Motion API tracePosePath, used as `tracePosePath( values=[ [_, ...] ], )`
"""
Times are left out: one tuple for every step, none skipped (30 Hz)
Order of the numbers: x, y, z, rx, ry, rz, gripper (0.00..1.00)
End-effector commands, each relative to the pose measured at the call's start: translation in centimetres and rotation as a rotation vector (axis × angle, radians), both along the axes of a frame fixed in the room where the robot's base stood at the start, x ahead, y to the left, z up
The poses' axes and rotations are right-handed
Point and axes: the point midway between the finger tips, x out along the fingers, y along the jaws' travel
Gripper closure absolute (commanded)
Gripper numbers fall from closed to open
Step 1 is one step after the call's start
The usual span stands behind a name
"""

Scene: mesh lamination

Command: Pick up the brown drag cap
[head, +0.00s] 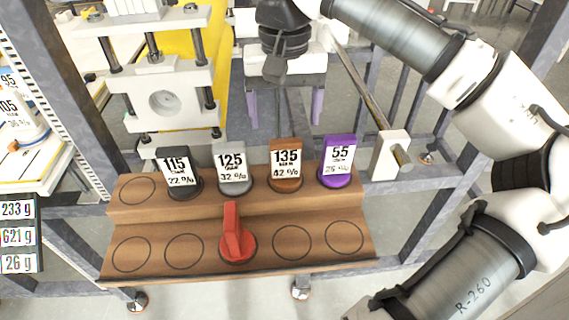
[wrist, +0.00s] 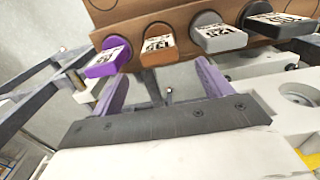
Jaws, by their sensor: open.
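The brown drag cap (head: 285,178) stands upright on the upper step of the wooden rack (head: 150,212), with a white label reading 135. It sits between the grey cap (head: 236,185) and the purple cap (head: 337,180). My gripper (head: 285,115) is open and empty, behind the row of caps in the head view. Its two purple fingers are apart. In the wrist view the brown cap (wrist: 159,57) shows ahead of the gap between the fingertips (wrist: 154,72), not touched by them. The purple cap (wrist: 100,67) lies ahead of the left finger there.
A dark cap (head: 179,187) labelled 115 stands left of the grey one. A red cap (head: 236,243) stands on the lower step among empty ring marks. A clamp-like press (head: 165,100) is at the back left. A rod with a white block (head: 390,155) is right of the rack.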

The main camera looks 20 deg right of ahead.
Motion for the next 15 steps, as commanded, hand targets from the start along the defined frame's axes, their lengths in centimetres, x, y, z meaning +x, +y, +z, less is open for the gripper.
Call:
tracePosePath(
  values=[
    [-0.1,0.0,-0.9,0.001,0.002,0.000,0.22],
    [-0.1,0.0,-1.4,0.001,0.003,0.000,0.22],
    [-0.1,0.0,-1.9,0.001,0.002,0.000,0.22],
    [0.0,0.0,-2.3,0.000,0.001,0.000,0.22],
    [-0.1,0.0,-2.7,0.000,0.001,0.001,0.22],
    [-0.1,0.0,-3.0,0.000,0.001,0.001,0.22],
    [0.0,0.0,-3.2,0.001,0.000,0.001,0.22],
    [0.0,0.0,-3.3,0.001,0.000,0.001,0.22],
    [-0.1,0.0,-3.5,0.001,0.000,0.001,0.22],
    [-0.1,0.0,-3.7,0.000,0.001,0.000,0.22],
    [-0.2,0.0,-3.9,0.001,0.002,0.000,0.22],
    [-0.2,-0.1,-4.3,0.001,0.002,0.000,0.22],
    [-0.3,-0.1,-4.7,0.000,0.003,0.000,0.22],
    [-0.4,-0.1,-5.2,-0.001,0.002,0.001,0.22],
    [-0.4,-0.1,-5.8,0.000,0.002,0.000,0.22]
  ],
)
